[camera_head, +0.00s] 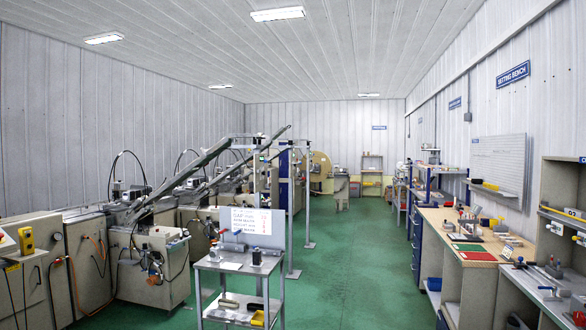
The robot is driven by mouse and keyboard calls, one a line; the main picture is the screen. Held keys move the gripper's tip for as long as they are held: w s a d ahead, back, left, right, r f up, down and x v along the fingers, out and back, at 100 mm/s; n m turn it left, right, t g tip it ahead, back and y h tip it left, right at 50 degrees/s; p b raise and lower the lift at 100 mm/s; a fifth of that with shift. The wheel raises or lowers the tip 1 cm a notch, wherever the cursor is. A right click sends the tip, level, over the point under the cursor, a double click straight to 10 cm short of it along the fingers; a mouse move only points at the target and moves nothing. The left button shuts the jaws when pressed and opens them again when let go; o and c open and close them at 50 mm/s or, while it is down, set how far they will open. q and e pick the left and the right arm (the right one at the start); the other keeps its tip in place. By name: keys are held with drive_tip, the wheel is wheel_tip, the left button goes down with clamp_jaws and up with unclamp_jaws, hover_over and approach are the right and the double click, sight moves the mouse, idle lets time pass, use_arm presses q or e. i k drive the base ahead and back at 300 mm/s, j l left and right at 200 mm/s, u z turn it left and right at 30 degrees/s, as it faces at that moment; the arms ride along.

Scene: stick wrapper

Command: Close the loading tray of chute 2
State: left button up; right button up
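Two long, sloping grey chutes rise to the right from the row of machines on the left. The longer chute (225,180) reaches up to a post frame, and the other chute (190,167) ends lower and further left. I cannot read a number on either, so I cannot tell which is chute 2. No loading tray can be made out clearly at this distance, nor whether one is open or shut. The nearest machine (153,270) stands below the lower ends of the chutes. Neither of my grippers is in view.
A grey cart (237,267) with a white sign (251,222) stands in front, between me and the chutes. A workbench (470,235) and shelves line the right wall. The green floor (355,265) is clear between cart and bench.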

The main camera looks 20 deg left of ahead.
sight(276, 134)
drive_tip(key=i, duration=8.8)
drive_tip(key=i+j+z, duration=0.25)
drive_tip(key=i, duration=0.3)
drive_tip(key=i+j+z, duration=0.2)
drive_tip(key=i, duration=0.3)
drive_tip(key=i+j+z, duration=0.25)
drive_tip(key=i+j, duration=0.2)
drive_tip(key=i, duration=0.05)
